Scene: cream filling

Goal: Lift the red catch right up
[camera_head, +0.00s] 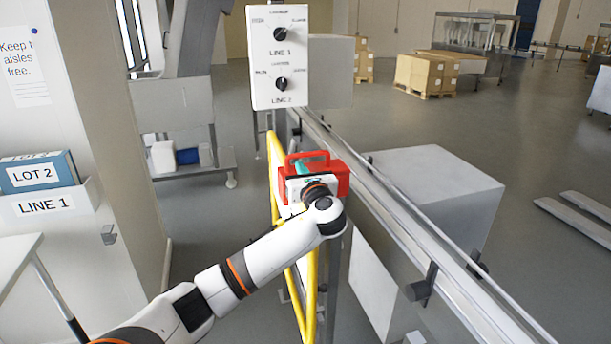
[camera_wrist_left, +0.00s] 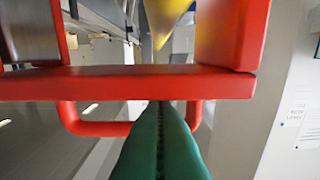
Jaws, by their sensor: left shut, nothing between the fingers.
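The red catch (camera_head: 343,180) sits at the top of the yellow barrier frame, beside the metal conveyor rail. In the left wrist view its broad red bar (camera_wrist_left: 120,83) runs level across the picture, with a thin red loop handle (camera_wrist_left: 90,128) attached along one side. My left gripper (camera_head: 301,168) is at the catch, its hand partly covering it. Its green fingers (camera_wrist_left: 160,108) are shut together with nothing between them. Their tips reach the edge of the bar and hide the middle of the loop; I cannot tell whether they touch. My right gripper is not in view.
The yellow barrier (camera_head: 274,160) stands below the catch. The conveyor rail (camera_head: 405,222) runs along its right. A white control box with two knobs (camera_head: 278,95) stands behind. A grey block (camera_head: 440,185) is beyond the rail. Open floor lies further right.

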